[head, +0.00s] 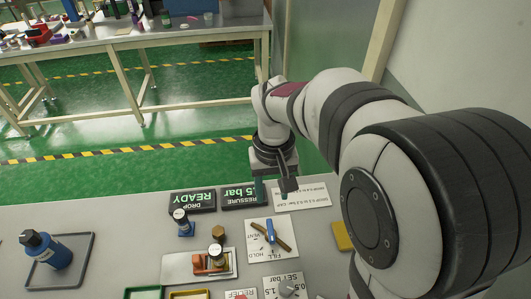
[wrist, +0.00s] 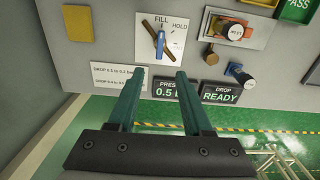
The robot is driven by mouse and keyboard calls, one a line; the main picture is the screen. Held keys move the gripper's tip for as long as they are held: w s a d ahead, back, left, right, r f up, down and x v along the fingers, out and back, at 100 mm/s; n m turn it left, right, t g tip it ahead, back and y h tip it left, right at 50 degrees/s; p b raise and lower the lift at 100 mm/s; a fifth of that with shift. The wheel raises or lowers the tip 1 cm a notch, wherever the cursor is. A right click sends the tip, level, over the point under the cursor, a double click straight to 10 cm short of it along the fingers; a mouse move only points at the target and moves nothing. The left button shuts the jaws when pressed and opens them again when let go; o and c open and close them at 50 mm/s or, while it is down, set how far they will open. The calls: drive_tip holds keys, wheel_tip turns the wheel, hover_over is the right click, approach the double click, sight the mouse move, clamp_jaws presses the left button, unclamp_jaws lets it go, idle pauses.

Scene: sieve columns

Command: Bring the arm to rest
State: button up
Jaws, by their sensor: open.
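My gripper (head: 272,187) hangs over the back edge of the table, near the display signs. In the wrist view its two green fingers (wrist: 156,78) are apart with nothing between them, so it is open and empty. My arm reaches in from the right of the head view and bends down to the gripper. The fingers cover part of the pressure display (wrist: 178,90) in the wrist view. No object touches the fingers as far as I can see.
A fill/hold valve (head: 270,235) and a drop-ready display (head: 193,200) are close by. A blue bottle (head: 45,249) stands in a grey tray (head: 84,246) at left. A column fixture (head: 218,258), yellow block (head: 342,236) and printed card (head: 301,196) lie around. Open floor lies behind the table.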

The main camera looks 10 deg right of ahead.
drive_tip(key=s+r+m+y, duration=0.1)
drive_tip(key=s+m, duration=0.4)
drive_tip(key=s, duration=1.5)
drive_tip(key=shift+s+r+m+y, duration=0.35)
drive_tip(key=shift+r+m+y, duration=0.05)
drive_tip(key=shift+r, duration=0.3)
idle(4.0)
drive_tip(key=n+h, duration=0.2)
drive_tip(key=n, duration=0.3)
hover_over(271, 229)
wheel_tip(271, 229, down, 2)
drive_tip(key=shift+n, duration=0.3)
wheel_tip(271, 229, down, 16)
drive_tip(key=shift+f, duration=0.15)
